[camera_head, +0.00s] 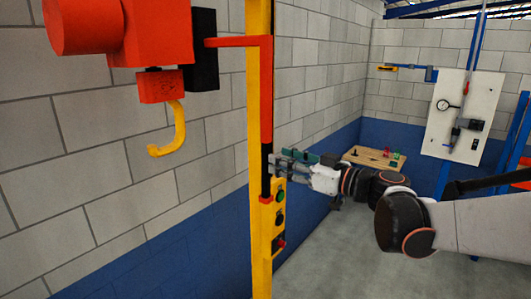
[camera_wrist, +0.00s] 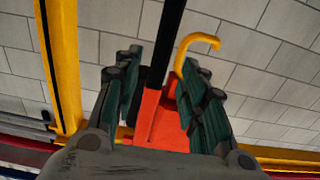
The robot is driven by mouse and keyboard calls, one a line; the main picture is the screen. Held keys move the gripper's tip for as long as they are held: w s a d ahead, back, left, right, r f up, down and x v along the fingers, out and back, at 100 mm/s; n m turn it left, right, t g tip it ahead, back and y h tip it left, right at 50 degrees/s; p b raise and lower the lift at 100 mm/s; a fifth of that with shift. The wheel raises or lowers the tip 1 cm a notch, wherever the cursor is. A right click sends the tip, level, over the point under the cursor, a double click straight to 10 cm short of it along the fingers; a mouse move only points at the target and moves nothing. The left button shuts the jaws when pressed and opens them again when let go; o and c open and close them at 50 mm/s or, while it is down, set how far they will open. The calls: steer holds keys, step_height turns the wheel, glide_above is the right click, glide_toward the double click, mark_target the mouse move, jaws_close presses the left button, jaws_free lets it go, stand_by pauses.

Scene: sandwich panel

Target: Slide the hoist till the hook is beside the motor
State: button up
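The red hoist (camera_head: 158,35) hangs at the upper left, with a red cylinder at its left end. Its yellow hook (camera_head: 170,130) hangs below a red block and also shows in the wrist view (camera_wrist: 195,45). A red bar (camera_head: 266,90) runs right from the hoist and down to a black handle (camera_head: 267,172). The handle also shows in the wrist view (camera_wrist: 160,62). My gripper (camera_head: 278,163) is at the handle, and in the wrist view its fingers (camera_wrist: 161,68) stand apart on either side of it, with gaps visible. I cannot pick out a separate motor.
A yellow post (camera_head: 259,215) stands beside the handle, with a control box (camera_head: 279,222) on it. A grey-and-blue block wall (camera_head: 95,130) lies behind. A wooden table (camera_head: 372,157) and a white panel (camera_head: 462,115) are farther back. Floor at the lower middle is clear.

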mark_target(266, 156)
steer(key=p+x, duration=0.1)
steer(key=x, duration=0.5)
steer(key=shift+a, duration=0.1)
jaws_close()
